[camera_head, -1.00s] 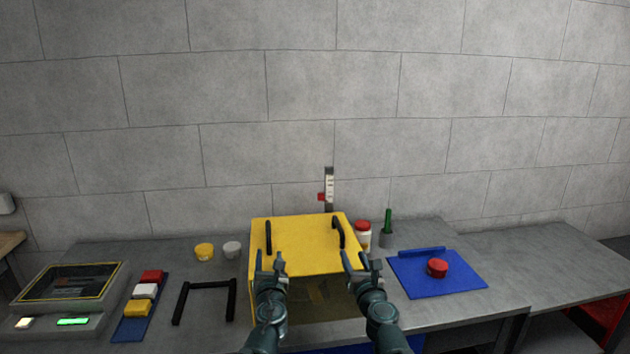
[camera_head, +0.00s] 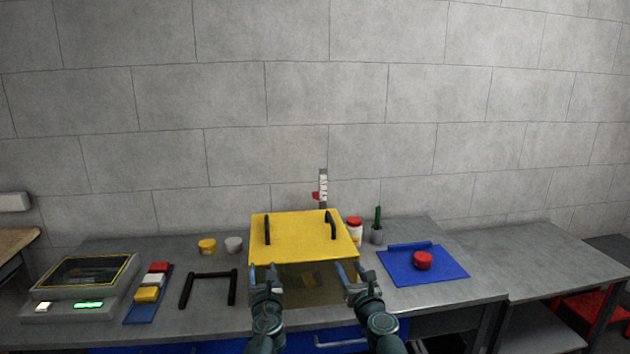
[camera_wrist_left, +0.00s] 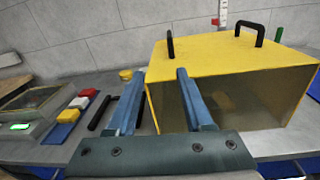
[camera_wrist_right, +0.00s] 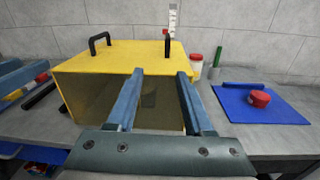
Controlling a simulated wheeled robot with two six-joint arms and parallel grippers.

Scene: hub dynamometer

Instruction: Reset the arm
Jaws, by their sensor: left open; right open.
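My left gripper (camera_head: 264,280) is open and empty in front of the left part of the yellow box (camera_head: 300,236). My right gripper (camera_head: 348,278) is open and empty in front of the box's right part. The box has two black handles on its yellow top and a dark see-through front. It also shows in the left wrist view (camera_wrist_left: 215,60) and the right wrist view (camera_wrist_right: 130,54). Neither gripper holds anything. I cannot tell from the head view how far the fingertips are from the box front.
A device with a green-lit display (camera_head: 88,305), a blue strip with coloured blocks (camera_head: 141,313) and a black frame (camera_head: 209,275) lie left. A red-lidded jar (camera_head: 354,230) and a blue mat (camera_head: 430,278) with a red round piece (camera_head: 422,260) lie right.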

